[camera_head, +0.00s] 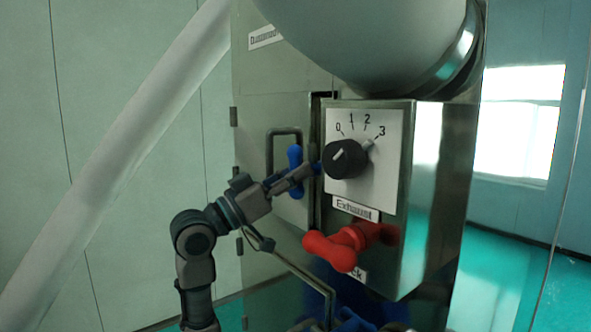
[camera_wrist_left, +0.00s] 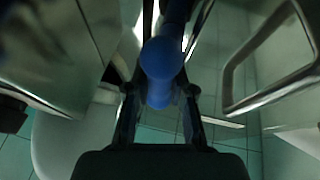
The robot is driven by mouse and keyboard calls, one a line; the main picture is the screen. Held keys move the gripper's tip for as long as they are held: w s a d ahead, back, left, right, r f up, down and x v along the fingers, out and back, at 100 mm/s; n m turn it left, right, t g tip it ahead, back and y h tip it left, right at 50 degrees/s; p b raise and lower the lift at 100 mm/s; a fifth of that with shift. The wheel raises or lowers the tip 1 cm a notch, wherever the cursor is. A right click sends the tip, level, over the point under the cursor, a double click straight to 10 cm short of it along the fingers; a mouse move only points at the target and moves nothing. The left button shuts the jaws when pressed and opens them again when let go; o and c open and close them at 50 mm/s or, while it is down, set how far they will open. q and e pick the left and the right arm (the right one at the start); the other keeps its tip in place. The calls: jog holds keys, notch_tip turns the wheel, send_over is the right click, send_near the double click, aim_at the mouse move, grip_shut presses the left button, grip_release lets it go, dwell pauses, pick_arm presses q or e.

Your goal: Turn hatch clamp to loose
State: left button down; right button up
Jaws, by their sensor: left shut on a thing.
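The blue hatch clamp (camera_head: 295,170) stands roughly upright at the edge of the hatch door (camera_head: 293,208), left of the control box in the head view. My left gripper (camera_head: 303,173) reaches it from the lower left and is shut on it. In the left wrist view the clamp's rounded blue end (camera_wrist_left: 162,58) sits between the two fingers of the left gripper (camera_wrist_left: 160,95). The fingertips are partly hidden and dark. My right gripper is not in view.
The control box (camera_head: 425,180) with a black dial (camera_head: 345,158) stands just right of the clamp. A red handle (camera_head: 335,247) sticks out below the dial. A bent metal door handle (camera_head: 284,132) is beside the clamp. A large pipe (camera_head: 375,40) hangs above.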

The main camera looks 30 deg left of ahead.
pick_arm(q)
jog(key=shift+m+g+h, duration=0.3)
jog(key=shift+m, duration=0.5)
jog(key=c, duration=1.2)
grip_release()
jog(key=shift+o, duration=1)
jog(key=shift+w+a, duration=0.15)
jog(key=shift+a, duration=0.1)
jog(key=shift+s+a+f, duration=0.1)
jog(key=shift+s+f, duration=0.05)
jog(key=shift+s, duration=0.1)
jog(key=v, duration=1.1)
jog(key=shift+a+f, duration=0.25)
jog(key=shift+d+r, duration=0.1)
jog(key=shift+d, duration=0.1)
